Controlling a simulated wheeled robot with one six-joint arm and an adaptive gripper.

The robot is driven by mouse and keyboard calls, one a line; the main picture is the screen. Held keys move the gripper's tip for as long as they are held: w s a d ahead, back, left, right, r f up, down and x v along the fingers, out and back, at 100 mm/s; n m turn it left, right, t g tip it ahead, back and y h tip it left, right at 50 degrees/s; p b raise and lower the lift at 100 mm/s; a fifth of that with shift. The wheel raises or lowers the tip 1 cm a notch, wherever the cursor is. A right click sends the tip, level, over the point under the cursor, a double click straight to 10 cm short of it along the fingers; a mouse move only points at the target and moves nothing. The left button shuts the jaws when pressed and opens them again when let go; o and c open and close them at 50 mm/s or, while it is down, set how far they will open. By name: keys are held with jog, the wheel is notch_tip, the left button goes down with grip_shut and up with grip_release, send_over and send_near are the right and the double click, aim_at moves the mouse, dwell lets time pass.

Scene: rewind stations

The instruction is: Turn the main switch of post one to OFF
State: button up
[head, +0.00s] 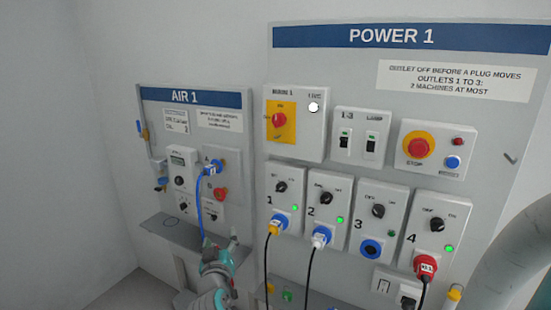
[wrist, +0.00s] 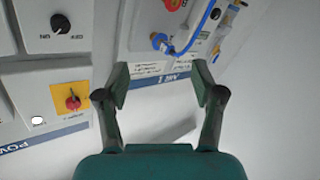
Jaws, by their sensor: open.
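The main switch (head: 279,120) is a red rotary knob on a yellow plate, in a white box at the upper left of the POWER 1 panel. Its small labels and exact pointing are hard to read. A white lamp (head: 314,107) marked LIVE beside it looks lit. In the wrist view the switch (wrist: 72,102) shows left of my fingers, turned in the picture. My gripper (head: 219,242) is low in front of the AIR 1 panel, below and left of the switch and apart from it. In the wrist view my gripper (wrist: 162,84) is open, with nothing between its fingers.
The AIR 1 panel (head: 150,120) has a blue hose (head: 199,215) hanging close to my gripper. Below the switch are outlets 1 to 4 with black knobs and several plugged cables. A red stop button (head: 418,148) on yellow sits right. A grey ledge (head: 170,228) runs under AIR 1.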

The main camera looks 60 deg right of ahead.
jog(key=d+r+m+g+h, duration=0.2)
jog(key=d+r+m, duration=0.15)
jog(key=r, duration=0.35)
jog(key=d+r+m+g+h, duration=0.2)
jog(key=d+r+g, duration=0.15)
jog(key=r, duration=0.45)
jog(key=m+g, duration=0.5)
jog(key=m, duration=0.1)
send_near(276, 121)
jog(key=shift+h, duration=0.3)
jog(key=d, duration=0.9)
jog(key=shift+w+d+f, duration=0.25)
jog(key=shift+d+f, duration=0.05)
jog(key=shift+d, duration=0.1)
jog(key=c, duration=1.1)
jog(key=shift+n, duration=0.25)
jog(key=shift+c, duration=0.2)
